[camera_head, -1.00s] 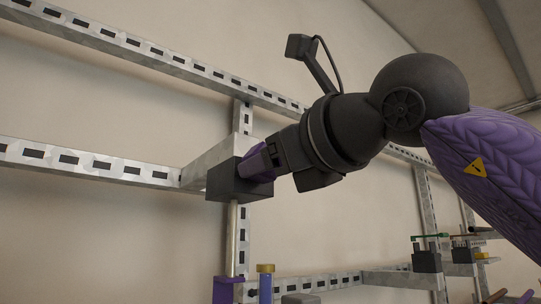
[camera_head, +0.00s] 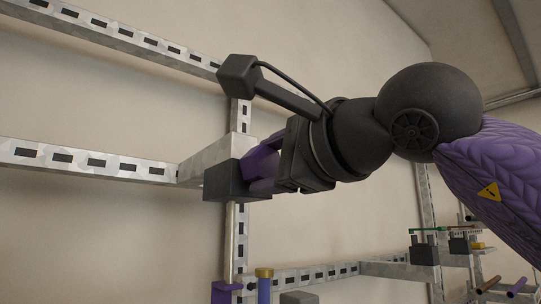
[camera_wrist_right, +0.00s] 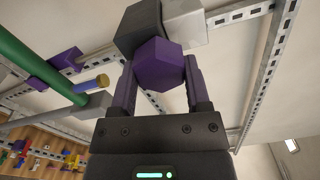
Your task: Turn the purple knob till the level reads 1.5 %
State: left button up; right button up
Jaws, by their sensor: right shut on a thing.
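The purple knob (camera_wrist_right: 160,65) shows in the right wrist view as a faceted block on the front of a dark box (camera_wrist_right: 139,28). In the head view the dark box (camera_head: 224,181) is fixed to the metal rail at the centre left. My right gripper (camera_head: 264,168) reaches it from the right. Its two purple fingers lie on either side of the knob in the right wrist view and are shut on it. In the head view the fingers and hand largely hide the knob. No level reading is visible. My left gripper is out of view.
Slotted metal rails (camera_head: 95,163) run along the pale wall. A green bar (camera_wrist_right: 35,62) crosses the left of the right wrist view. Small fixtures (camera_head: 424,252) sit on a lower rail at right.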

jog(key=n+p, duration=0.1)
jog(key=n, duration=0.4)
jog(key=shift+f+n, duration=0.1)
jog(key=shift+n, duration=0.2)
dwell(0.4)
jog(key=o, duration=1.3)
jog(key=shift+s+d, duration=0.2)
jog(key=shift+s, duration=0.1)
jog(key=b+v, duration=0.3)
jog(key=v, duration=0.6)
jog(key=shift+b, duration=0.4)
